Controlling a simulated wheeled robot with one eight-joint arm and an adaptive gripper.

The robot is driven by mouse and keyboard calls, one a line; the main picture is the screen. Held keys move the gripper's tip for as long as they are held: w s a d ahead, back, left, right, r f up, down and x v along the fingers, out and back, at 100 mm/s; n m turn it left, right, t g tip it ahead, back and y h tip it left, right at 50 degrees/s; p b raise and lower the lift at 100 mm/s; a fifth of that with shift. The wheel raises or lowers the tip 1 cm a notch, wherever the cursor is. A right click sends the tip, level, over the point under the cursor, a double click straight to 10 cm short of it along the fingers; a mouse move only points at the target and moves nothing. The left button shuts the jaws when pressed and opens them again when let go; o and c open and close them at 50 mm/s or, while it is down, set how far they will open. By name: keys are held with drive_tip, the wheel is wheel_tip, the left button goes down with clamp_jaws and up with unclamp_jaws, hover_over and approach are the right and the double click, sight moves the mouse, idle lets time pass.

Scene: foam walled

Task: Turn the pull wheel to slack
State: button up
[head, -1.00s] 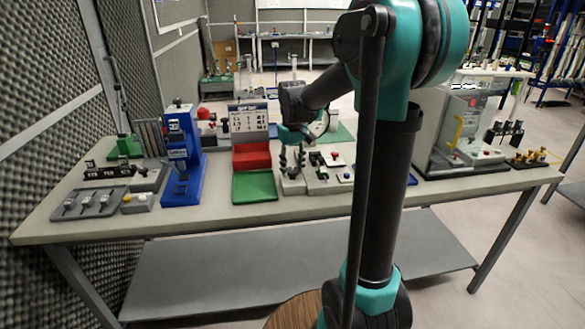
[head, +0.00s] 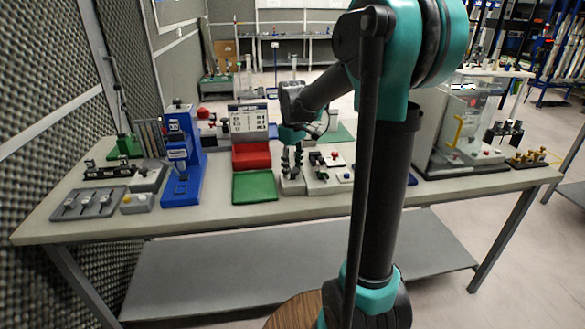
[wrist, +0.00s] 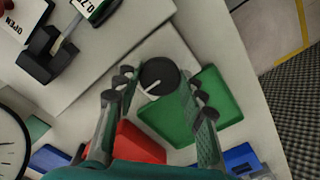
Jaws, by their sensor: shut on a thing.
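The pull wheel appears to be the dark round knob (wrist: 158,72) with a white pointer line, on a pale grey base in the wrist view. My gripper (wrist: 158,86) has a finger on each side of the knob and is shut on it. The pointer slants toward the lower left. In the head view my gripper (head: 291,163) reaches down to the small grey unit on the bench, and its fingers hide the knob. I cannot read any slack mark.
A green tray (head: 254,187) and a red bin (head: 251,155) stand left of my gripper. A blue press-like stand (head: 184,160) is further left. A clear-walled enclosure (head: 466,125) stands at the right. A white dial (wrist: 10,150) shows at the wrist view's left edge.

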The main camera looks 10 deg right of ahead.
sight(293, 170)
drive_tip(key=o, duration=1.2)
drive_tip(key=shift+c, duration=0.2)
drive_tip(key=shift+r, duration=0.1)
wheel_tip(293, 170, up, 12)
